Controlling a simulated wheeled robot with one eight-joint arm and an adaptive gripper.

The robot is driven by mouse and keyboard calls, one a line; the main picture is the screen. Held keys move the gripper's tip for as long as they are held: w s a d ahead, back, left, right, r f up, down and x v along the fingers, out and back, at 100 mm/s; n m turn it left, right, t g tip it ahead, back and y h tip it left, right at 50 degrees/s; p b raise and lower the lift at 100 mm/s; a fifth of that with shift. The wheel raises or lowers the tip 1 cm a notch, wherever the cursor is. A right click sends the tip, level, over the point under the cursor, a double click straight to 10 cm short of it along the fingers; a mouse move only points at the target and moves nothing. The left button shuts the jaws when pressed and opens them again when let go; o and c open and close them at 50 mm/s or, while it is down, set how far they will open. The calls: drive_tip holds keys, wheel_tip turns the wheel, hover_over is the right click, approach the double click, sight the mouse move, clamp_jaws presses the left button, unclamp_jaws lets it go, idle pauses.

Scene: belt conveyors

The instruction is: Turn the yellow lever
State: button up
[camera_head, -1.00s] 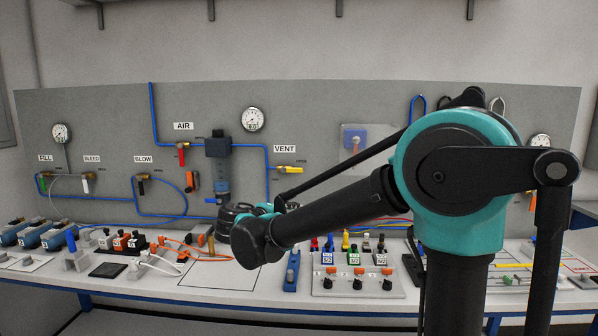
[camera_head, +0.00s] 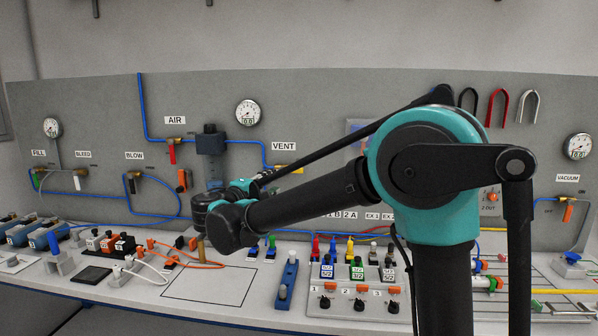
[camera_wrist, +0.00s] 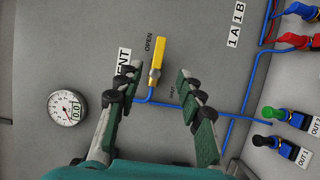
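The yellow lever (camera_wrist: 157,60) is on a valve on the grey panel, under the VENT label (camera_head: 284,146). In the wrist view it points up the picture, towards the word OPEN, beside the partly covered VENT label (camera_wrist: 123,62). My gripper (camera_wrist: 158,84) is open and empty. Its two fingers stand on either side of the valve's lower part in that view, and the lever reaches past the fingertips. I see no contact. In the head view my arm partly covers the lever, and my gripper's fingers are hidden behind my wrist.
A blue tube (camera_wrist: 190,105) runs from the valve along the panel. A gauge (camera_wrist: 67,108) is at the left in the wrist view; coloured connectors (camera_wrist: 285,117) are at the right. The bench (camera_head: 150,293) below holds several switches and fittings. A red lever (camera_head: 172,153) is under AIR.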

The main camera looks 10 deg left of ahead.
drive_tip(key=x, duration=1.5)
drive_tip(key=shift+c, duration=0.5)
clamp_jaws()
